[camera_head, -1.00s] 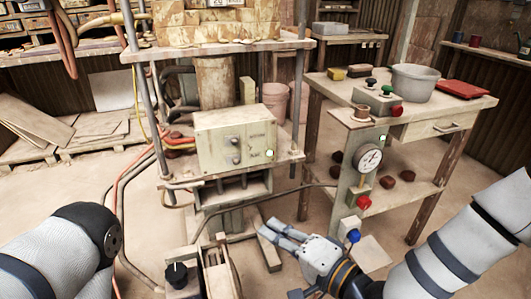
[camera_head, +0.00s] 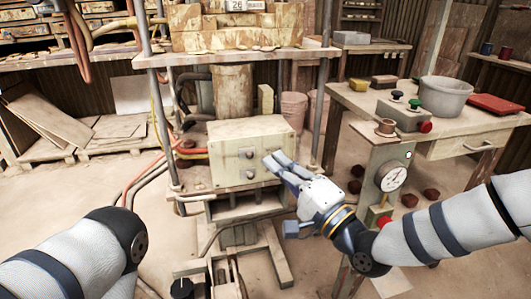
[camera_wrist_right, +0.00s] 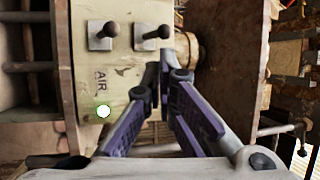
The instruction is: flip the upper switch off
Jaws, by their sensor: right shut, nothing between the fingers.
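The beige switch box (camera_head: 222,165) sits on the press frame in the middle of the head view. Its upper switch (camera_head: 246,153) and lower switch (camera_head: 247,174) are small grey levers. In the right wrist view the box is turned sideways: the upper switch (camera_wrist_right: 150,38) is on the right, the lower switch (camera_wrist_right: 103,37) on the left. The upper switch's dark knob leans right there. My right gripper (camera_head: 274,162) is shut and empty, its tips in front of the box's right part, beside the switches. My left arm shows, but its gripper is out of view.
A lit lamp (camera_wrist_right: 103,112) sits on the box near an "AIR" label in the right wrist view. A post with a pressure gauge (camera_head: 392,178) stands right of my gripper. A bench (camera_head: 350,100) with a grey bucket (camera_head: 446,90) is behind it. Hoses run left of the box.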

